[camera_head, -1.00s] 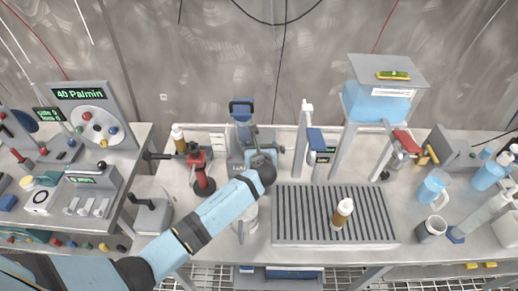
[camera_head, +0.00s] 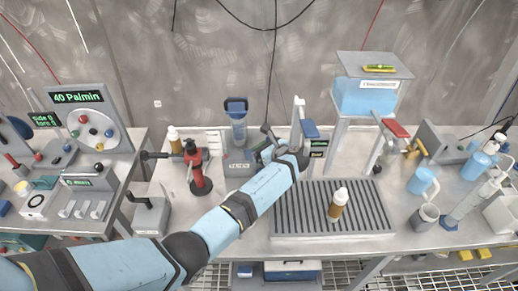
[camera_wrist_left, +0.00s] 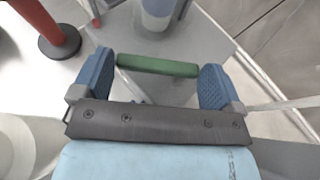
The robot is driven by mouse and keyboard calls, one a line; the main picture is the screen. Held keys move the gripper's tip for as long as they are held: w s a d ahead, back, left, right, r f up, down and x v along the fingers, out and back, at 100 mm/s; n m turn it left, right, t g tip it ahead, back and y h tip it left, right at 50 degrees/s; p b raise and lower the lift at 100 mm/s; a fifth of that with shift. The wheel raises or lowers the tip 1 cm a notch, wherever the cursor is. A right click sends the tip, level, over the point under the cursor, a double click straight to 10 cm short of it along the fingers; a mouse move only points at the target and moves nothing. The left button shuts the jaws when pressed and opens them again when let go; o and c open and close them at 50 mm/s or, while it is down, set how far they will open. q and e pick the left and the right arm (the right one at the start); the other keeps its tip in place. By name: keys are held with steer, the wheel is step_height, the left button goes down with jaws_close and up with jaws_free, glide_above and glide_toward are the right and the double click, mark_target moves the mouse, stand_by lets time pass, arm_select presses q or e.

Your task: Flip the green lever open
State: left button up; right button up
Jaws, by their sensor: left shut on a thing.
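The green lever (camera_wrist_left: 157,66) is a short green bar in the left wrist view. It lies across the gap between the blue finger pads of my left gripper (camera_wrist_left: 153,82), which is shut on it with one pad at each end. In the head view my left gripper (camera_head: 264,151) is small and partly hidden by my own wrist, beside the grey machine with a blue-topped clear container (camera_head: 237,122). I cannot make out the lever in the head view. My right gripper is not in view.
A red upright tool (camera_head: 197,170) stands left of the machine. A ribbed grey tray (camera_head: 290,212) with a brown bottle (camera_head: 338,204) lies to the right. A blue tank on a stand (camera_head: 366,97) stands behind the tray. The wall is behind the bench.

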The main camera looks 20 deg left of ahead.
arm_select(q)
steer(key=shift+d+n+g+y, duration=0.3)
steer(key=shift+n+g, duration=0.5)
steer(key=shift+g, duration=0.1)
steer(key=o, duration=0.9)
steer(key=shift+o, duration=0.2)
